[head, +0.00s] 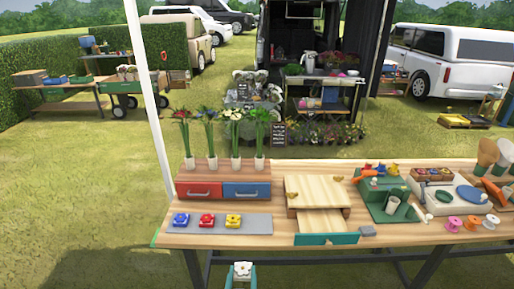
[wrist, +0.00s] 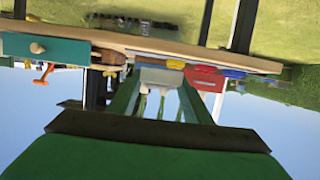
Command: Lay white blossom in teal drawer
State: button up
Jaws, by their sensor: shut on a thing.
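My gripper (head: 241,279) is low in front of the table's near edge in the head view, left of the teal drawer. It is shut on the white blossom (head: 242,268), which shows at the top of the fingers. In the upside-down wrist view a white piece (wrist: 162,77) sits between the green fingers. The teal drawer (head: 326,239) is pulled out toward me from the light wooden chest, and its bare wooden floor (head: 321,222) looks empty. Its teal front with a round knob also shows in the wrist view (wrist: 70,52).
A grey mat (head: 258,225) holds blue, red and yellow blossoms. Behind it stands a chest with red (head: 200,190) and blue (head: 246,190) drawers, both shut, with several vases on top. A small grey block (head: 367,231) lies right of the teal drawer. A green stand (head: 385,200) is farther right.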

jog(key=s+d+f, duration=0.2)
jog(key=s+f, duration=0.1)
jog(key=f, duration=0.8)
jog(key=s+d+f, duration=0.2)
jog(key=s+f, duration=0.1)
jog(key=f, duration=0.9)
jog(key=shift+s+d, duration=0.3)
jog(key=shift+d, duration=0.1)
jog(key=shift+d, duration=0.1)
